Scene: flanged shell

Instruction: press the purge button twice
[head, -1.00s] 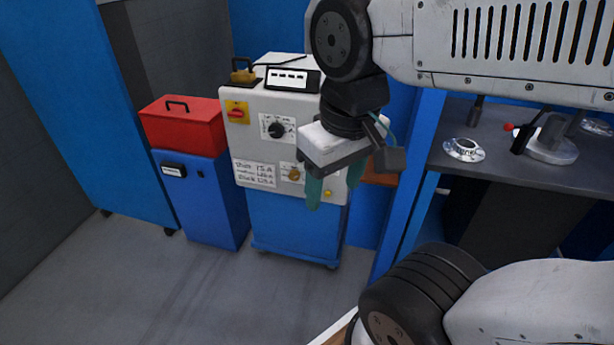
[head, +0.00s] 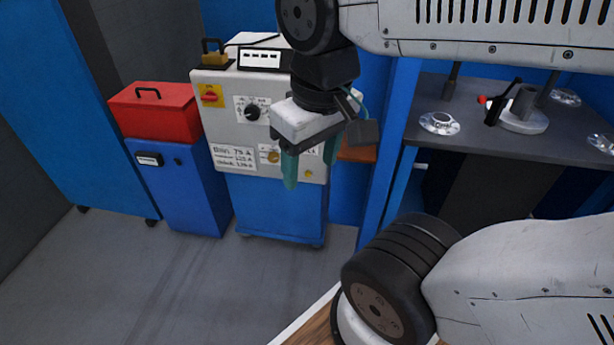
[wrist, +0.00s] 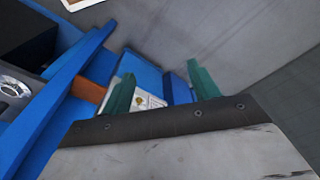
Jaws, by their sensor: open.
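A white machine panel (head: 235,135) stands on a blue cabinet. It carries a red switch on a yellow plate (head: 211,95), a black dial (head: 251,112), a brass knob (head: 273,157) and a small yellow button (head: 308,173) low on the right. I cannot read which control is the purge button. My gripper (head: 309,172), with two green fingers, is open and empty. It hangs in front of the panel's right part and hides some of it. In the wrist view my gripper's fingers (wrist: 160,72) are apart, with part of the white panel (wrist: 152,97) between them.
A red toolbox (head: 157,112) sits on a smaller blue cabinet (head: 185,195) left of the machine. A dark workbench (head: 390,125) with a flanged part (head: 440,123) and a stand (head: 523,118) is on the right. The grey floor in front is clear.

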